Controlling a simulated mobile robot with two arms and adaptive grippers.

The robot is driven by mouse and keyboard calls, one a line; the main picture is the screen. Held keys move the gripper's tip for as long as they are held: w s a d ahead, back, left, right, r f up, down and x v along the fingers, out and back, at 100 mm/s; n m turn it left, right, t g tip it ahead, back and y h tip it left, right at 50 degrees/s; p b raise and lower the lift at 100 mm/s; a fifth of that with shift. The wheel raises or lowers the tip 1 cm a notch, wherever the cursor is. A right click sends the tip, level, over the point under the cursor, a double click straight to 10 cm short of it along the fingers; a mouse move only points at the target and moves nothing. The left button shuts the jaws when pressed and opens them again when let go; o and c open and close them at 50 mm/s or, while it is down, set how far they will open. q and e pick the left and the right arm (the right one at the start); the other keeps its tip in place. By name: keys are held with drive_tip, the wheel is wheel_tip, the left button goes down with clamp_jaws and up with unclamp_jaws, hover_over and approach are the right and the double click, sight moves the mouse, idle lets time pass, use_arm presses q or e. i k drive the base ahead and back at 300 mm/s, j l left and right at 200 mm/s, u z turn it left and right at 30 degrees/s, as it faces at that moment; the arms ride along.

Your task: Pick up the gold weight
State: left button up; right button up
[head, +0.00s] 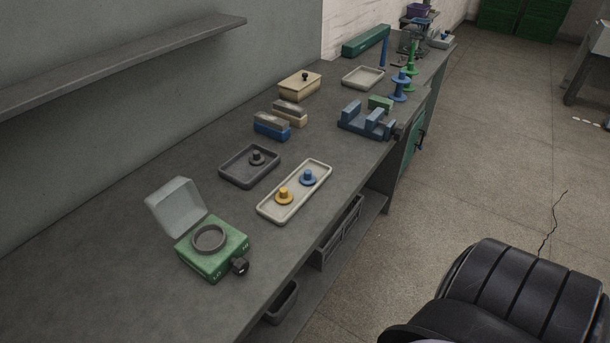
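The gold weight (284,196) is a small yellow disc with a knob on top. It stands upright in the near part of a long cream tray (266,212) on the grey workbench. A blue weight (308,177) of similar shape stands in the same tray, just beyond it to the right. Neither of my grippers shows in the head view.
A dark tray (226,176) with a dark knobbed weight (257,158) lies left of the cream tray. A green device (213,262) with an open clear lid stands nearer. Blue blocks (366,123) stand farther back. The bench's front-left surface is clear.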

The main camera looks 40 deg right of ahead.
sight(284, 197)
drive_tip(key=i+l+z, duration=0.15)
drive_tip(key=z, duration=0.35)
drive_tip(key=i+l+z, duration=0.15)
drive_tip(key=z, duration=0.35)
drive_tip(key=i+l, duration=0.05)
drive_tip(key=l, duration=0.05)
